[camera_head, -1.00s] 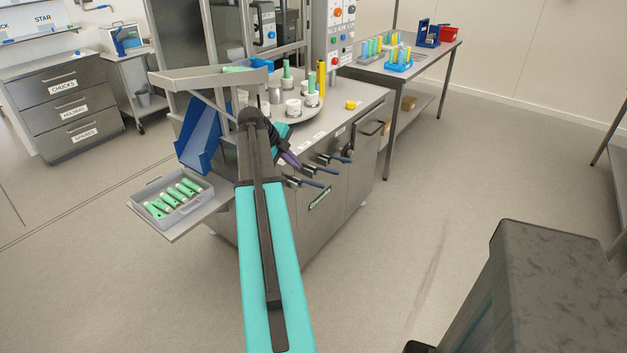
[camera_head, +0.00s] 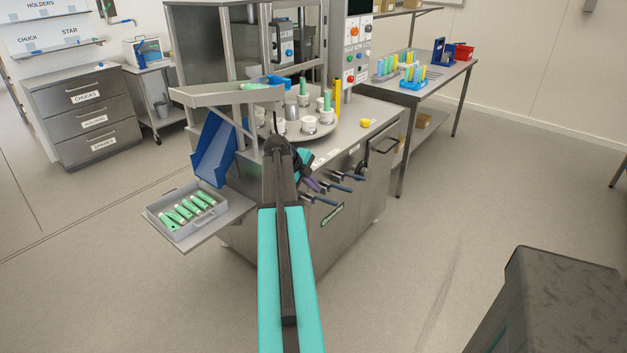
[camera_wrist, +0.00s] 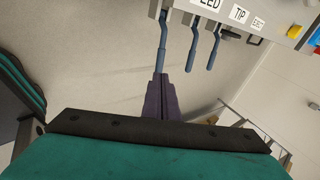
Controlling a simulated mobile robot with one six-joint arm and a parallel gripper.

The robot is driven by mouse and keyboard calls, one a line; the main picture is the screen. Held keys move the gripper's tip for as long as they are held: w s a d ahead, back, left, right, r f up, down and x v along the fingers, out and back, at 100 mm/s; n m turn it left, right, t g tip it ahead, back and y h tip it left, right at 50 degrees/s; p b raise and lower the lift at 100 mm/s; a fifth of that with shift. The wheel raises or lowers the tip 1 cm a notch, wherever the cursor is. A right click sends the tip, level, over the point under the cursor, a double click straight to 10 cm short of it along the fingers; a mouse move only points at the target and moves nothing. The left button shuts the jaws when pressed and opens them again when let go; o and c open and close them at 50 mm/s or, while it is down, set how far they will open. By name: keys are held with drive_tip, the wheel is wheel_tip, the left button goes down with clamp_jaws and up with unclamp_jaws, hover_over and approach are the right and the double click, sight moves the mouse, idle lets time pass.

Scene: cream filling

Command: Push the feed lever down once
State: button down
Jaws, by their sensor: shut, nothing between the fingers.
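Three blue-handled levers stick out from the front of the steel machine. In the wrist view the left one, under a label partly cut off to "ED", is the feed lever (camera_wrist: 163,42); it also shows as the left lever in the head view (camera_head: 322,200). The tip lever (camera_wrist: 192,50) and eject lever (camera_wrist: 214,50) hang to its right. My gripper (camera_wrist: 160,80) has dark purple fingers, shut and empty. In the wrist view their tips overlap the free end of the feed lever; I cannot tell whether they touch. In the head view my gripper (camera_head: 313,184) is beside the levers.
The machine top carries a round turntable (camera_head: 318,134) with white cups and a yellow knob (camera_head: 367,122). A blue chute (camera_head: 213,150) and a grey tray (camera_head: 158,226) of green tubes stand at the left. Open floor lies in front.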

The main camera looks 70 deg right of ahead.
sight(329, 201)
drive_tip(key=shift+p+x, duration=1.25)
drive_tip(key=shift+x, duration=3.3)
